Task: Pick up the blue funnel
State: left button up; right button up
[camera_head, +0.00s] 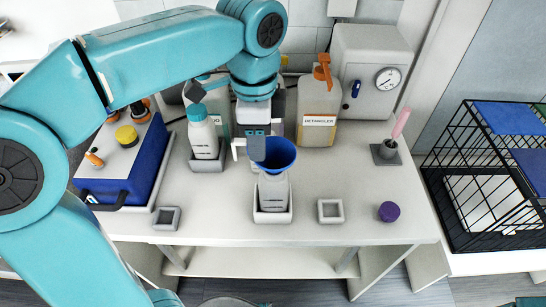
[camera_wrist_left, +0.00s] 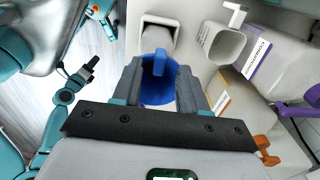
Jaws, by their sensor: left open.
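The blue funnel (camera_head: 277,154) stands wide end up on the mouth of a white bottle (camera_head: 273,190), which sits in a square white holder (camera_head: 272,216). My left gripper (camera_head: 258,148) points down at the funnel's upper left rim and hides part of it. In the left wrist view the funnel (camera_wrist_left: 158,80) shows between and beyond the two spread grey fingers (camera_wrist_left: 158,92). The gripper is open; I cannot tell whether a finger touches the funnel. My right gripper is not seen in the head view.
A teal-capped bottle (camera_head: 203,133) stands in a holder at left. The detangler bottle (camera_head: 318,112) and a box with a dial (camera_head: 372,75) stand behind. Empty square holders (camera_head: 166,218) (camera_head: 331,211) and a purple knob (camera_head: 389,211) lie in front. A blue case (camera_head: 140,170) is at left.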

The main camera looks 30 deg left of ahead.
pick_arm(q)
jog(key=shift+s+d, duration=0.15)
jog(key=shift+s, duration=0.1)
jog(key=shift+c, duration=0.3)
jog(key=c, duration=0.5)
jog(key=shift+w+f, duration=0.1)
jog(key=shift+w, duration=0.1)
grip_shut()
jog(key=shift+s, duration=0.1)
